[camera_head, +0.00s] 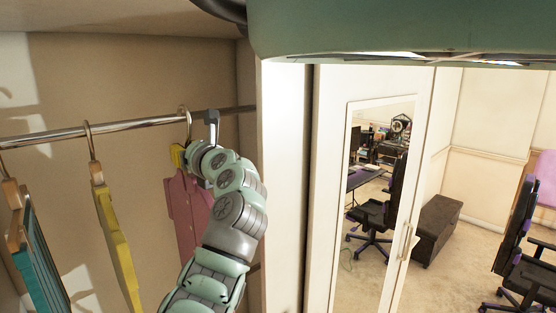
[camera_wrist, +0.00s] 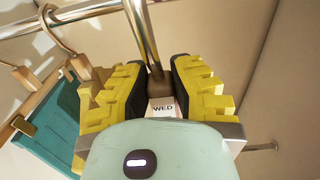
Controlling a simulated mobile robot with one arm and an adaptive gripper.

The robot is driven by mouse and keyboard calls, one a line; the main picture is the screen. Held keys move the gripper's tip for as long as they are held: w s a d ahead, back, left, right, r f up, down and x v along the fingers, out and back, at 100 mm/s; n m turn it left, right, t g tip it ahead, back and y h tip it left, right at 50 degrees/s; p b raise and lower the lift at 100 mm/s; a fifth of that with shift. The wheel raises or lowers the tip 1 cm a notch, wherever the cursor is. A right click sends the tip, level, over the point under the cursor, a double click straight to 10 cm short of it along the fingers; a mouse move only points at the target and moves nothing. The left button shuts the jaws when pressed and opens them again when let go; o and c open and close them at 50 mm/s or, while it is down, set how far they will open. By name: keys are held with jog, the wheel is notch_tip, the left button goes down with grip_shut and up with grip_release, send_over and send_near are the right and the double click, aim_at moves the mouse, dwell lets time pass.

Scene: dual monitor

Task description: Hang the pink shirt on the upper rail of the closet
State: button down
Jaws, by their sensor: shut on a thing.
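The pink shirt (camera_head: 183,215) hangs below the upper rail (camera_head: 60,132) in the closet, partly hidden behind my arm. Its hanger's hook (camera_head: 184,112) loops at the rail and looks to be over it, but I cannot tell whether it bears on the rail. My gripper (camera_head: 179,154) is just below the rail, shut on the shirt's hanger. In the wrist view, the yellow fingers with black pads (camera_wrist: 161,80) close around the hanger's neck, which carries a "WED" label (camera_wrist: 163,108). The metal hook stem (camera_wrist: 143,35) rises from between them.
A yellow shirt (camera_head: 116,245) and a teal shirt (camera_head: 42,262) hang to the left on the same rail, apart from the pink one. The closet's side panel (camera_head: 282,190) stands close to the right of my arm. A mirrored door (camera_head: 375,215) is beyond it.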

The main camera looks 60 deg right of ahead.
jog(key=shift+x, duration=1.4)
jog(key=shift+b+x, duration=0.85)
jog(key=shift+x, duration=0.15)
jog(key=b+x, duration=0.8)
jog(key=x, duration=0.1)
jog(key=shift+w, duration=0.25)
jog(key=shift+s+f, duration=0.1)
jog(key=shift+f, duration=0.8)
jog(key=c, duration=0.9)
grip_release()
jog(key=shift+s, duration=0.1)
